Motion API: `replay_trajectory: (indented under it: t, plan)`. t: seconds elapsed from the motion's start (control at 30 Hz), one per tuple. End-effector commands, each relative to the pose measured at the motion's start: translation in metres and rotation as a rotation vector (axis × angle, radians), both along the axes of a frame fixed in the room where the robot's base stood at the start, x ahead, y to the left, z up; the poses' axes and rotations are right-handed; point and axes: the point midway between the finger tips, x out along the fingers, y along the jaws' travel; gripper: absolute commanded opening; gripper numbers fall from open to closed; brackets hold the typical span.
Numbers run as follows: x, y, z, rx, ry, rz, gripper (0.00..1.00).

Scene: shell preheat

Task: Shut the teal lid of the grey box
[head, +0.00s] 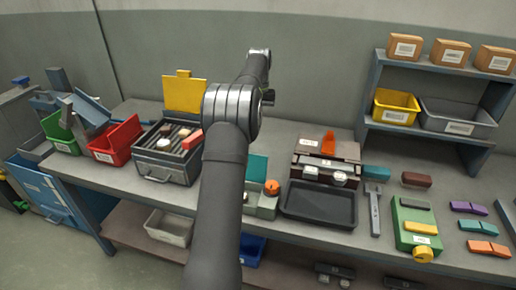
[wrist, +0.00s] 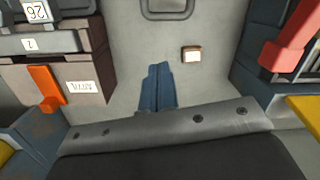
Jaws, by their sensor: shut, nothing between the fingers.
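The grey box (head: 262,207) stands on the bench just right of my arm in the head view. It has an orange knob (head: 272,187) on top. Its teal lid (head: 257,168) stands raised at the back of the box. My arm hides the left side of both. In the head view my arm reaches up past the box toward the wall, and the gripper's fingers cannot be made out. In the wrist view my gripper (wrist: 158,68) is shut and empty, above bare grey surface. I cannot make out the teal lid there.
Right of the box are a black tray (head: 318,205) and a brown cabinet (head: 325,168) with an orange piece (head: 328,143). Left is a grill-topped box (head: 163,168) with a raised yellow lid (head: 184,94). A small labelled block (wrist: 191,54) lies near my fingers.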

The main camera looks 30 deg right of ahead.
Motion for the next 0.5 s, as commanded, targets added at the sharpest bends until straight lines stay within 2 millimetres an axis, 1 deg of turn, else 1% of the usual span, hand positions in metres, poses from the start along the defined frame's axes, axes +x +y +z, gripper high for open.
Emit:
replay_trajectory:
  t: [0.03, 0.1, 0.2, 0.37, 0.47, 0.5]
  plan:
    - [0.003, -0.008, -0.01, 0.0, 0.009, -0.064, 0.0]
    - [0.005, -0.015, -0.019, -0.001, 0.019, -0.142, 0.0]
    - [0.007, -0.021, -0.027, -0.002, 0.027, -0.209, 0.0]
    - [0.007, -0.022, -0.037, -0.003, 0.032, -0.236, 0.0]
    - [0.005, -0.02, -0.051, -0.002, 0.034, -0.235, 0.0]
    - [0.005, -0.02, -0.059, -0.002, 0.034, -0.234, 0.0]
